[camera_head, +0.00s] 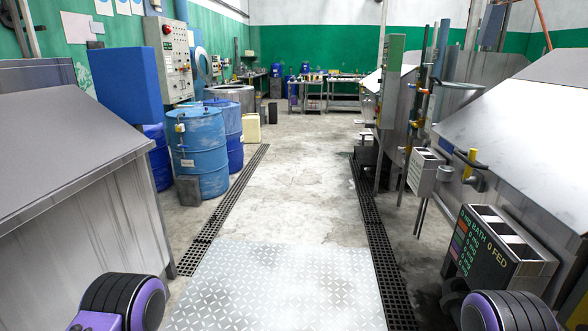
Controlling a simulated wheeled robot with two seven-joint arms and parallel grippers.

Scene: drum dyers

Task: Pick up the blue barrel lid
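A light blue barrel (200,160) stands on the floor at the left, beyond the grey metal machine. Its flat blue top (196,113) faces up; I cannot tell whether this is a separate lid. Darker blue barrels stand just behind it (235,150) and to its left (158,165), partly hidden. Neither gripper shows in the head view. Only purple and black links of my arms show at the bottom left and bottom right, far from the barrels.
Sloped grey metal machines flank the aisle at left (60,130) and right (515,110). A patterned floor plate (280,285) lies in front, between dark drain grates (222,215). The aisle (305,165) is clear. A control cabinet (168,60) stands behind the barrels.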

